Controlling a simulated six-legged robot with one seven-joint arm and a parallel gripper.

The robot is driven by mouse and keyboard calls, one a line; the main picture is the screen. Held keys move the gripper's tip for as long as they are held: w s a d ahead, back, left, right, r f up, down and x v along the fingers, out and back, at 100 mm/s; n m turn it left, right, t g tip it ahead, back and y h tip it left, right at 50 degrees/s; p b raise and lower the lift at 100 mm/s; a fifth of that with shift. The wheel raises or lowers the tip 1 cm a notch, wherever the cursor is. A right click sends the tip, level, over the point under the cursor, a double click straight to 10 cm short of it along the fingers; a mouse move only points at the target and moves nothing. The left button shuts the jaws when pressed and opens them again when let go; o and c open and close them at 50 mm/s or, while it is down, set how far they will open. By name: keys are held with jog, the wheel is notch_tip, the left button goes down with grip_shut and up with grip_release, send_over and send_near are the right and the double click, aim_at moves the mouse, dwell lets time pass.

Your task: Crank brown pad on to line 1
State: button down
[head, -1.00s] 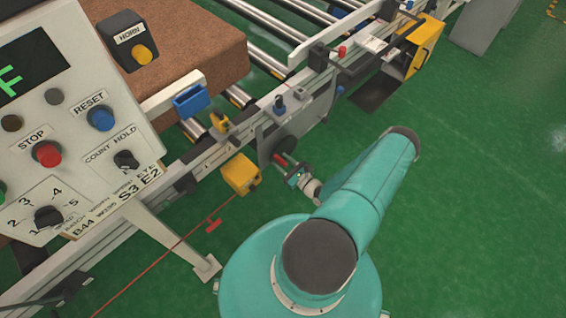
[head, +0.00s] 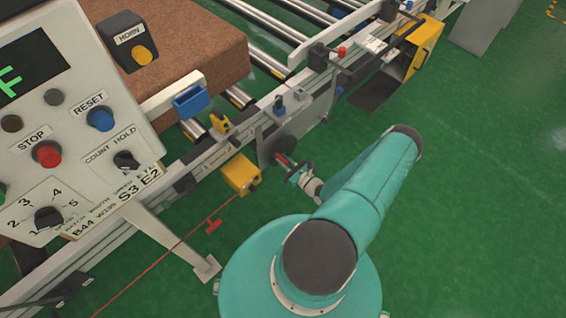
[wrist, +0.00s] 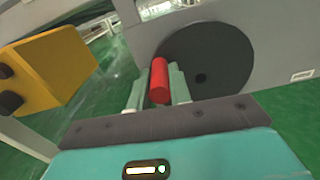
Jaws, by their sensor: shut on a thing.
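The brown pad (head: 185,45) lies on the roller conveyor at the upper left of the head view. The crank is a dark round disc (head: 285,150) with a red handle, on the side plate of the conveyor. In the wrist view the disc (wrist: 215,62) fills the upper right and the red handle (wrist: 159,82) stands between the two fingers. My gripper (wrist: 157,88) is shut on the red handle. In the head view my gripper (head: 291,168) is small at the disc, and its grip is hard to make out there. I cannot tell which part is line 1.
A control panel (head: 75,110) with a STOP button and dials stands at the left. A yellow box (head: 240,174) sits close left of the crank, and it also shows in the wrist view (wrist: 55,65). Bare rollers (head: 270,35) lie beyond the pad. Green floor is clear at right.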

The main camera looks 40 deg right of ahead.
aim_at(287, 142)
jog(key=m, duration=0.1)
jog(key=d+r+m, duration=0.1)
jog(key=m, duration=0.1)
jog(key=shift+d+r, duration=0.2)
jog(key=m, duration=0.1)
jog(key=d+m, duration=0.1)
jog(key=m, duration=0.1)
jog(key=shift+d+r, duration=0.15)
jog(key=shift+r, duration=0.2)
jog(key=d+m, duration=0.2)
jog(key=m, duration=0.1)
jog(key=shift+r+m, duration=0.25)
jog(key=shift+m, duration=0.05)
jog(key=shift+d+f+m, duration=0.1)
jog(key=shift+d+m, duration=0.35)
jog(key=shift+m, duration=0.4)
jog(key=shift+d+m, duration=0.45)
jog(key=shift+m, duration=0.4)
jog(key=c, duration=1.3)
grip_release()
jog(key=shift+s, duration=0.1)
jog(key=s, duration=1.3)
jog(key=shift+s+d, duration=0.2)
jog(key=shift+s, duration=0.05)
